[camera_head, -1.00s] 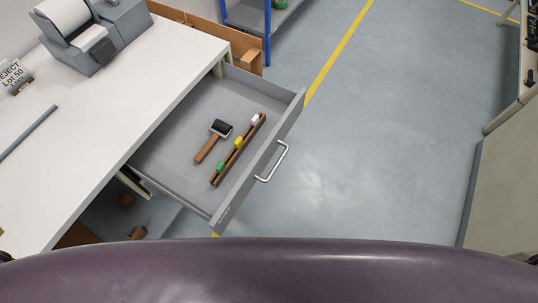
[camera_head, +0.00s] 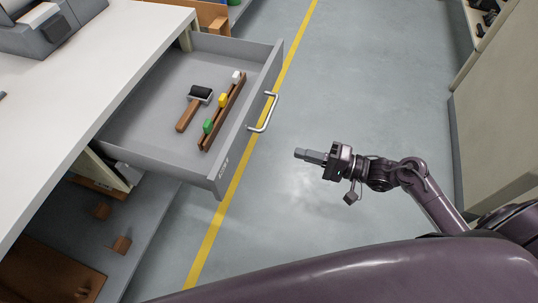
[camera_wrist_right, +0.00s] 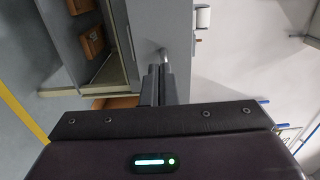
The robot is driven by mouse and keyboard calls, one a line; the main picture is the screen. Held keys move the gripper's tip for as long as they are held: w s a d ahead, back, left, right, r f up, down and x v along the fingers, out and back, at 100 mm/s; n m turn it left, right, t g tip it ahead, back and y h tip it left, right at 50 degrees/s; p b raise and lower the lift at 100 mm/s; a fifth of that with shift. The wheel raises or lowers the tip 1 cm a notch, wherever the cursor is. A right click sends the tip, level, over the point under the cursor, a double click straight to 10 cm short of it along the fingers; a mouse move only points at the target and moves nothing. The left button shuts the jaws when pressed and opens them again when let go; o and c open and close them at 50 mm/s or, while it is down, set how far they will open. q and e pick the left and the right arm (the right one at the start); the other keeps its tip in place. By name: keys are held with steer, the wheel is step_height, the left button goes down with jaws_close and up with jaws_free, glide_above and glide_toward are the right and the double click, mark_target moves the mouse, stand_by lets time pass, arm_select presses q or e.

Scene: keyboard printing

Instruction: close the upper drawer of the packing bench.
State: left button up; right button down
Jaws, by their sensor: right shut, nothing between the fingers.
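The upper drawer (camera_head: 150,150) of the packing bench (camera_head: 100,50) stands pulled out, its grey front facing right. Its silver bar handle (camera_head: 263,112) is on that front. Inside lie a brayer with a black roller (camera_head: 200,95) and a wooden strip (camera_head: 222,115) bearing white, yellow and green pieces. My right gripper (camera_head: 302,154) is shut and empty, to the right of the handle and apart from it, pointing left toward the drawer front. My left gripper is out of view.
A grey machine (camera_head: 45,25) stands on the bench top. Beneath the drawer is a lower shelf (camera_head: 130,215) with brown wooden pieces. Open floor (camera_head: 350,80) with a yellow line lies right of the drawer. A cabinet (camera_head: 490,110) stands at the far right.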

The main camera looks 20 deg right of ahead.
mark_target(244, 138)
steer(key=x, duration=1.3)
steer(key=shift+w+f, duration=0.1)
steer(key=shift+w, duration=0.15)
